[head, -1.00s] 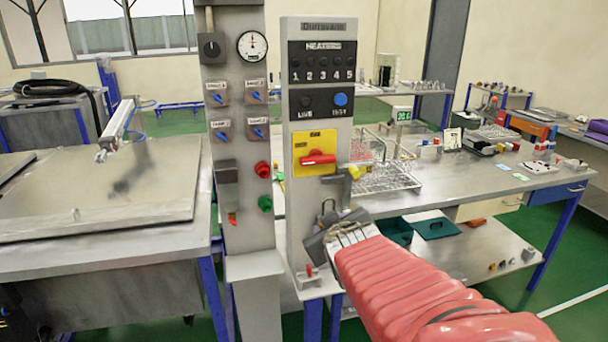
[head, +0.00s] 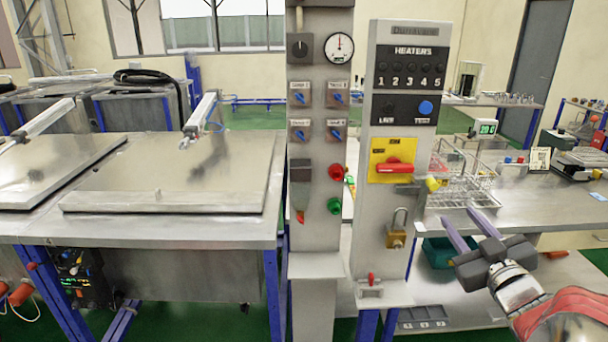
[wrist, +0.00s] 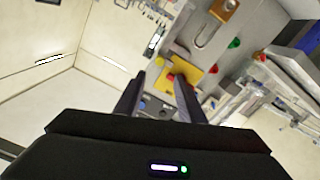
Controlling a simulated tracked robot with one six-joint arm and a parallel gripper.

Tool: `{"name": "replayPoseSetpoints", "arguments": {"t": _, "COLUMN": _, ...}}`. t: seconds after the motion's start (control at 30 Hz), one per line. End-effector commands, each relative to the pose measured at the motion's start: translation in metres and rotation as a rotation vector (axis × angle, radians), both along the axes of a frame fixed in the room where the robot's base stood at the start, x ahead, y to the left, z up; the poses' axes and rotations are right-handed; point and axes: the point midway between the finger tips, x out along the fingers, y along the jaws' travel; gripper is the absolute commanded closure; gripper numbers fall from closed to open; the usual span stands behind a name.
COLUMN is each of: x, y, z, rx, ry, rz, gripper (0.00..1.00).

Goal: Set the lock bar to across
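A grey panel (head: 365,240) carries a yellow plate (head: 378,174) with a red rotary handle (head: 394,168) lying across it. Just below its right side, a short grey bar with a yellow end (head: 433,184) sticks out to the right; it seems to be the lock bar, and its exact position is hard to tell. A brass padlock (head: 396,239) hangs lower on the panel. My gripper (head: 458,214) is open and empty, right of the padlock and apart from it. The wrist view shows both fingers (wrist: 159,75) apart, the yellow plate (wrist: 188,72) and padlock (wrist: 226,7).
A small red lever (head: 371,279) sits at the panel foot. A column with a gauge (head: 339,47), blue switches and red and green buttons stands left. A wire basket (head: 470,190) stands on the bench behind the panel's right side. A lidded metal tank (head: 180,180) stands left.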

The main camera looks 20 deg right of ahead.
Motion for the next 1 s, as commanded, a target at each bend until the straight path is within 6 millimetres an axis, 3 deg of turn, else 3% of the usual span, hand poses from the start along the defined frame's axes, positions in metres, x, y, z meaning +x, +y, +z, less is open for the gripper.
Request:
{"name": "replayPoseSetpoints", "arguments": {"t": 0.47, "x": 0.009, "y": -0.001, "z": 0.000, "rx": 0.001, "ry": -0.001, "rz": 0.004, "gripper": 0.64}}
{"name": "replayPoseSetpoints", "arguments": {"t": 1.0, "x": 0.075, "y": -0.019, "z": -0.001, "rx": 0.001, "ry": 0.002, "rz": 0.007, "gripper": 0.64}}
